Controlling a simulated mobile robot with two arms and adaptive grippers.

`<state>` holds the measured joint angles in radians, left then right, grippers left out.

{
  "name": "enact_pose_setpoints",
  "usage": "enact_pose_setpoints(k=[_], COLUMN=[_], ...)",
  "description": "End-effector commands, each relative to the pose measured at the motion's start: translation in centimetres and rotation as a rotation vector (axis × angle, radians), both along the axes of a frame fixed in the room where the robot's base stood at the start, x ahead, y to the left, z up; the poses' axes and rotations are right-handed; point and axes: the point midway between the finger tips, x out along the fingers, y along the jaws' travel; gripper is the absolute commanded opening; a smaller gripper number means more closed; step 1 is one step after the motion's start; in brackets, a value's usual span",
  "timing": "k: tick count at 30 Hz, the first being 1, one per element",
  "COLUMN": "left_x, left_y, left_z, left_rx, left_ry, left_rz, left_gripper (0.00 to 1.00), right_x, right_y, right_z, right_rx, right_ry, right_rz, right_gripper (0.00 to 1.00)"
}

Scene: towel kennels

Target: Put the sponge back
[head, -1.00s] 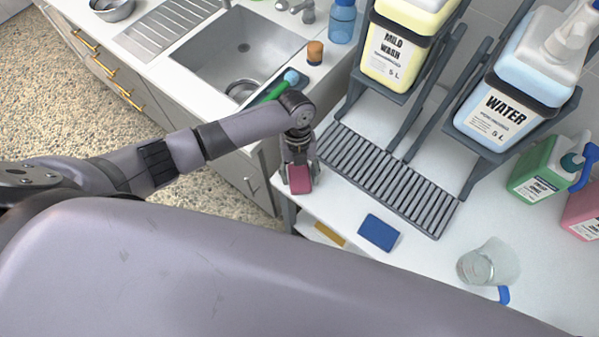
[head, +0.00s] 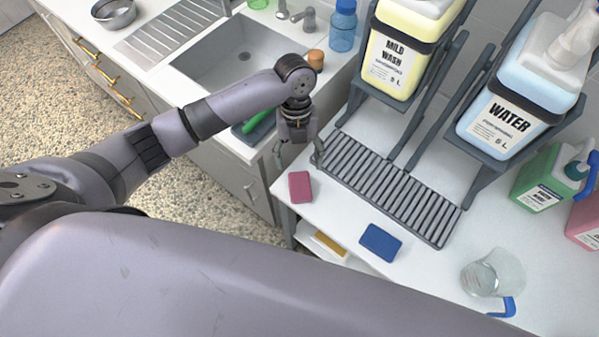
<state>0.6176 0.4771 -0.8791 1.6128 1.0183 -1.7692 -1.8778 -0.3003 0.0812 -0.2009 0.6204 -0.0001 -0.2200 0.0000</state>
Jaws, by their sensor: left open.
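A dark pink, block-shaped sponge (head: 300,187) lies flat on the white counter near its left front corner. My left gripper (head: 298,157) is open and empty just behind and above it, fingers pointing down, with a gap between them and the sponge. A blue flat block (head: 381,242), possibly another sponge, lies further right on the same counter. A yellow-orange piece (head: 329,243) lies on a shelf below the counter edge, partly hidden. My right gripper is not in view.
Behind stand a grey slatted drain grate (head: 395,190) and racks with a MILD WASH container (head: 393,65) and a WATER container (head: 505,122). A glass beaker (head: 490,273) stands at right. A sink (head: 235,55) lies at left, partly behind my arm.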

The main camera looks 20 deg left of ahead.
Motion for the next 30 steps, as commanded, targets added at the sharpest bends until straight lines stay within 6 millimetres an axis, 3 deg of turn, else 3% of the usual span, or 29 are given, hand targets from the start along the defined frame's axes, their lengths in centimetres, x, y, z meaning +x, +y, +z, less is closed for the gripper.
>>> enact_pose_setpoints(k=[3, 9, 25, 30], left_x=[0.5, 0.6, 0.6, -1.2], left_y=[0.1, 0.3, 0.2, -1.6], left_z=[1.5, 2.6, 2.6, 1.3], left_rx=[-0.001, 0.0, -0.001, -0.013], left_ry=[-0.001, 0.001, 0.002, -0.011], left_rz=[-0.001, 0.0, 0.002, 0.132], left_gripper=[0.67, 0.67, 0.67, 0.67], right_x=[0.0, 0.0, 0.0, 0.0], right_y=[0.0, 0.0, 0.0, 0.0], right_z=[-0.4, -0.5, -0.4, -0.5], right_rx=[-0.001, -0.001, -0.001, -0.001], right_ry=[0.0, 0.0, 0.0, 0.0], right_rz=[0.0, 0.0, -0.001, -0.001], right_gripper=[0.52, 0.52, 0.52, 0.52])
